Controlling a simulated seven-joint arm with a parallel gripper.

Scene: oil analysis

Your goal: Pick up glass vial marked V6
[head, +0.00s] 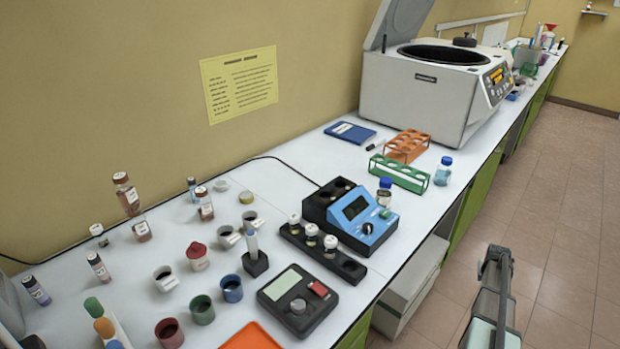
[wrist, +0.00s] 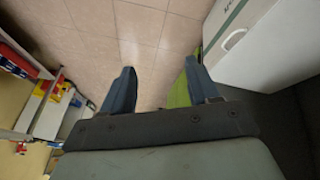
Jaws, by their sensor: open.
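Several small vials stand on the white bench in the head view, but the labels are too small to read, so I cannot tell which is V6. Three white-capped vials (head: 311,235) stand in a black rack (head: 349,268) in front of the blue meter. A dark-blue-capped vial (head: 384,197) stands just behind the meter. Other labelled vials, such as a dark-capped one (head: 98,266), stand at the left. My gripper (head: 496,262) is off the bench's front edge, over the floor. In the wrist view, my gripper (wrist: 158,76) is open and empty, its fingers apart over floor tiles.
A blue meter (head: 365,225), a black balance-like device (head: 298,303), cups and bottles crowd the near bench. Green (head: 400,174) and orange (head: 408,144) racks and a large open-lidded centrifuge (head: 415,93) stand farther back.

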